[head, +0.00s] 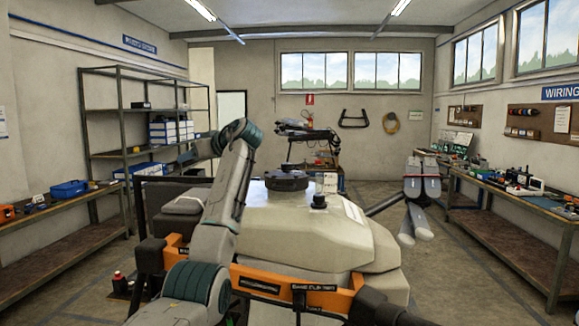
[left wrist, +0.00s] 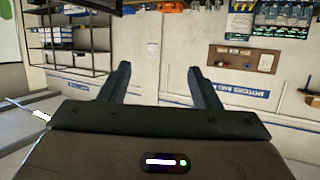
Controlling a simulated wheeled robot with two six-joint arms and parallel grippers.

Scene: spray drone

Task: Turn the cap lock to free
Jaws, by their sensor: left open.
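The spray drone stands in front of me in the head view, with a pale beige tank (head: 330,236). A large round black cap (head: 287,179) sits on top of the tank. A smaller black knob (head: 318,200) stands right of it and closer to me. The cap lock's position is too small to tell. My left arm rises at the left of the tank and bends away beyond it, and its gripper (head: 188,157) is small and partly hidden there. In the left wrist view my left gripper (left wrist: 163,84) is open and empty, its two dark fingers apart. My right gripper does not show.
An orange frame bar (head: 292,287) runs across the drone's near side. A workbench (head: 50,219) with a blue box and a shelf rack stand at the left, another bench (head: 520,212) at the right.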

